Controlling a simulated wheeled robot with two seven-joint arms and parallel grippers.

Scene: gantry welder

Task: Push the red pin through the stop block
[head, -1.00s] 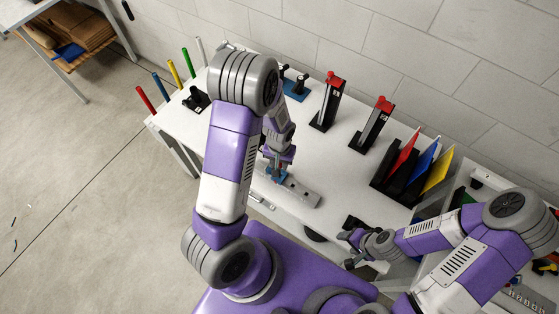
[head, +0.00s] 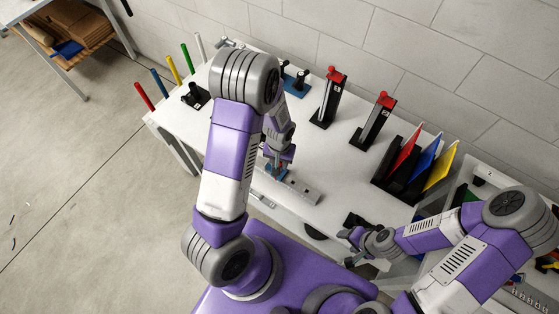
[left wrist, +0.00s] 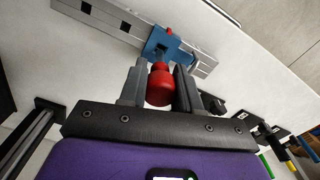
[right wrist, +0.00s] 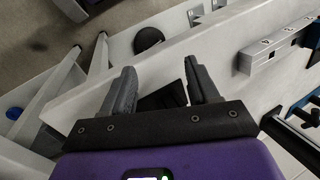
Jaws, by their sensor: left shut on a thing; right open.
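The red pin (left wrist: 160,84) shows as a round red knob with a narrower neck in the left wrist view. My left gripper (left wrist: 161,72) is shut on it, one finger on each side of the knob. The neck points at the blue stop block (left wrist: 162,42), which sits on a grey metal rail (left wrist: 119,22). The pin's tip is hidden, and I cannot tell how deep it sits in the block. In the head view my left gripper (head: 279,162) is over the rail (head: 303,191). My right gripper (right wrist: 160,80) is open and empty near the table's front edge.
Two black stands with red tops (head: 329,100) (head: 373,122) and a black rack of coloured panels (head: 411,170) stand behind on the white table (head: 230,130). Coloured rods (head: 173,70) line its left edge. My left forearm covers part of the table.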

